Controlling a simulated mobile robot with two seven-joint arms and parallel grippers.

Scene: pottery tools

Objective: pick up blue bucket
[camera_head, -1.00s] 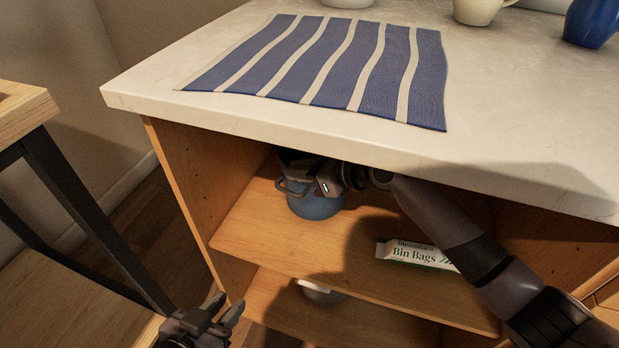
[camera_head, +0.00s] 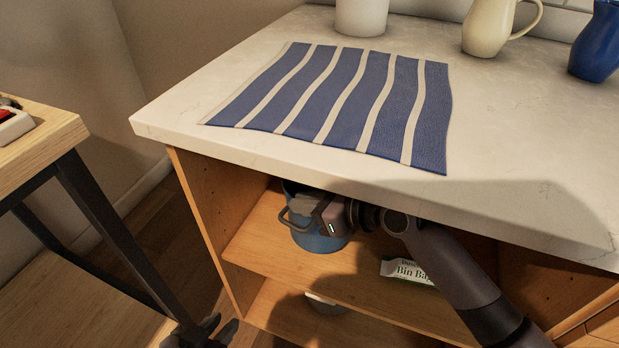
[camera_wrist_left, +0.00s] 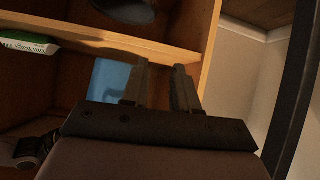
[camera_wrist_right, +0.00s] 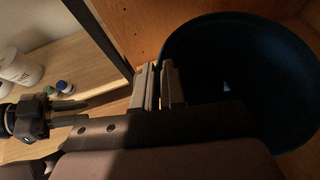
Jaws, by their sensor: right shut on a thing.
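The blue bucket (camera_head: 322,243) is in the upper compartment of the wooden cabinet under the counter, near its left side. My right gripper (camera_head: 308,207) reaches in from the right and is shut on the bucket's rim. In the right wrist view, the fingers (camera_wrist_right: 160,85) are at the edge of the bucket's dark, empty-looking interior (camera_wrist_right: 240,75). I cannot tell whether its bottom touches the shelf. My left gripper (camera_head: 210,328) is low in front of the cabinet's left side, apart from the bucket. Its fingers (camera_wrist_left: 160,85) are open with nothing between them.
The counter (camera_head: 200,140) overhangs the compartment closely above my right arm. A bin bags pack (camera_head: 405,270) lies on the shelf (camera_head: 285,255), right of the bucket. A wooden table (camera_head: 60,128) stands at the left. A striped cloth (camera_head: 340,105) and jugs (camera_head: 488,28) are on the counter.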

